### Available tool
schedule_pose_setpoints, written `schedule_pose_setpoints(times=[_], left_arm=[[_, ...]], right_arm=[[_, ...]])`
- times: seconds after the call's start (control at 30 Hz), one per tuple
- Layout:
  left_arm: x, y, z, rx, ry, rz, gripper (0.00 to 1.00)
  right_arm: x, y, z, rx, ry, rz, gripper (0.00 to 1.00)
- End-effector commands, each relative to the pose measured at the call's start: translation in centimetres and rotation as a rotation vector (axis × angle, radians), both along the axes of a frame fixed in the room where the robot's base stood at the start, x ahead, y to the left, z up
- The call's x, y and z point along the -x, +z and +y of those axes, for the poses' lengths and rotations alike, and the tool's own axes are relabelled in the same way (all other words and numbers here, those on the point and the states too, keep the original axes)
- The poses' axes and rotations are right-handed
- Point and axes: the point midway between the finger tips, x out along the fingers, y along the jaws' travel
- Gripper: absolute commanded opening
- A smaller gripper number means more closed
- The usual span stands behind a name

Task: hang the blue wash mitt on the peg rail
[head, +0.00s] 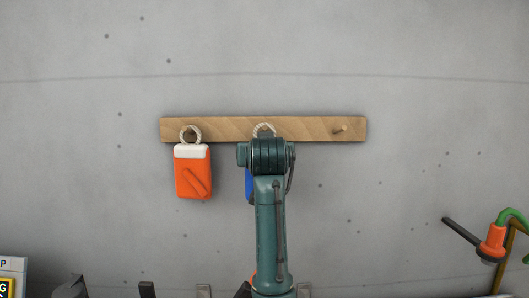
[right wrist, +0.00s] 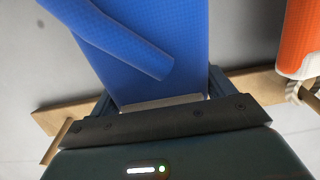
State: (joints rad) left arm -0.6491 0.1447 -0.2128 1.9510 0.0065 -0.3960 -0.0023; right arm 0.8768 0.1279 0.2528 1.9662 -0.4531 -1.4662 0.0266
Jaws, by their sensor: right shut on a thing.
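The wooden peg rail (head: 304,127) is on the grey wall. The blue wash mitt (head: 249,187) is mostly hidden behind my right arm in the head view. Its rope loop (head: 263,129) shows against the middle of the rail; I cannot tell whether it is around a peg. In the right wrist view my right gripper (right wrist: 161,98) is shut on the mitt (right wrist: 150,45) near its pale cuff. The bare right peg (head: 340,129) is also seen in the right wrist view (right wrist: 57,140). My left gripper is not in view.
An orange mitt (head: 193,177) with a white cuff hangs by its loop at the rail's left end, beside the blue mitt. An orange and green object (head: 494,240) with a dark rod is at lower right. The wall right of the rail is clear.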

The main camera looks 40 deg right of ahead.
Motion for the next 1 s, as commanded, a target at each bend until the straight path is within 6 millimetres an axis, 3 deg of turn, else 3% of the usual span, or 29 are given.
schedule_pose_setpoints(times=[0.47,0.5,0.7,1.0], left_arm=[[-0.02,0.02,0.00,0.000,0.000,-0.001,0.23],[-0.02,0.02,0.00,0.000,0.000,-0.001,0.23],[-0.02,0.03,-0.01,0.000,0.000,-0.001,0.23],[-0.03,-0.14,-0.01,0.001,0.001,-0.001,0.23]], right_arm=[[0.00,0.00,0.01,0.000,0.000,0.000,0.54],[0.00,0.00,0.01,0.000,0.000,0.000,0.84],[0.01,0.00,0.02,0.000,0.000,0.000,1.00],[0.35,0.05,0.33,0.000,0.001,0.000,1.00]])
